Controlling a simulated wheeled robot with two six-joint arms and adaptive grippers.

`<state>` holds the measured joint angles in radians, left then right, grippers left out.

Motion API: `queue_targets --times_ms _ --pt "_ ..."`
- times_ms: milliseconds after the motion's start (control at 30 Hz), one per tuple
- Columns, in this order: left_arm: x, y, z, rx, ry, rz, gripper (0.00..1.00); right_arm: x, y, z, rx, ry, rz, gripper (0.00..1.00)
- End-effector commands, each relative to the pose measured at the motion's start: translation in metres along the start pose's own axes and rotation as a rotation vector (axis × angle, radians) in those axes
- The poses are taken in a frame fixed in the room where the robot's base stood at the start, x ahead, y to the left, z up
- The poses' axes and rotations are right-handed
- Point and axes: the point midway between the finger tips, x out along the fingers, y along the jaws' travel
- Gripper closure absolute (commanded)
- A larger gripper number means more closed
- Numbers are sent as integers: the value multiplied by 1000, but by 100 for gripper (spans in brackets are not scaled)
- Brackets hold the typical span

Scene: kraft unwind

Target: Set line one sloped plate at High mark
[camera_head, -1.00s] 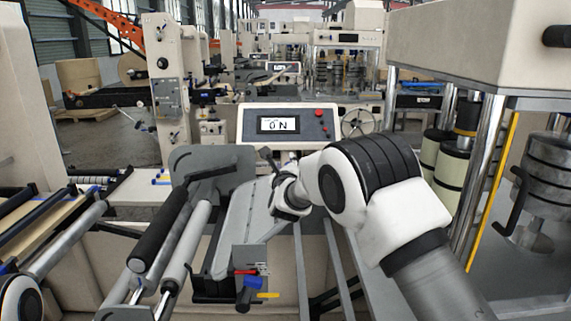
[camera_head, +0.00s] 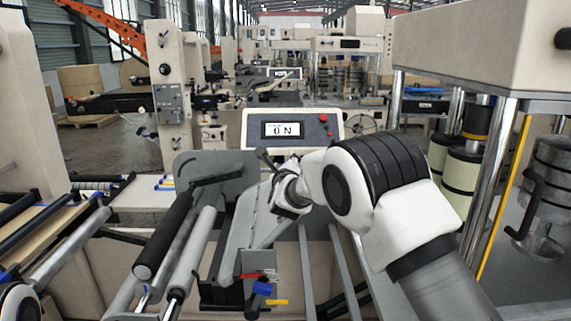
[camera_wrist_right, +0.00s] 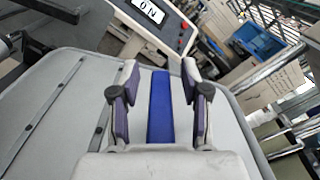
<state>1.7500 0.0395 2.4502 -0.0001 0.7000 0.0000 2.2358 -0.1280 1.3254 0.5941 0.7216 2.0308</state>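The sloped plate (camera_head: 240,236) is a grey tilted plate at the middle of the head view, and its grey surface also fills much of the right wrist view (camera_wrist_right: 55,120). A blue bar (camera_wrist_right: 160,105) lies between the fingers of my right gripper (camera_wrist_right: 160,72), with a gap on each side. The gripper is open; in the head view it is mostly hidden behind my wrist at the plate's upper right. Red (camera_head: 258,277), blue (camera_head: 262,289) and yellow (camera_head: 277,302) pieces are at the plate's lower end; no lettering is readable there. My left gripper is out of view.
A panel (camera_head: 290,130) reading "ON" stands behind the plate. A black roller (camera_head: 165,235) and a grey roller lie left of it. Metal rails (camera_head: 318,265) run in front, to the right. A machine with steel posts (camera_head: 490,175) stands at the right.

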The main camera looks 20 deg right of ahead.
Motion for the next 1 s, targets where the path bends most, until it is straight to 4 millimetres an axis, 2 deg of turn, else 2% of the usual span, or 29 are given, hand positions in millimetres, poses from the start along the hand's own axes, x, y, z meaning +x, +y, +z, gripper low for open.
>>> queue_targets --times_ms 267,367,600,700,833,1000 --pt "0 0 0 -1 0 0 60 -6 0 1 0 -1 -1 54" --pt "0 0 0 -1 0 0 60 -21 0 2 -2 -1 0 54" --pt "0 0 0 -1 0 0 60 -82 2 2 -6 -2 1 54" --pt "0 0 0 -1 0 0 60 -103 2 2 -5 -1 2 54" --pt "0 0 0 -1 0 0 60 -117 2 1 -3 0 1 54" --pt "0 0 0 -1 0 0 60 -119 2 1 -2 0 1 54"
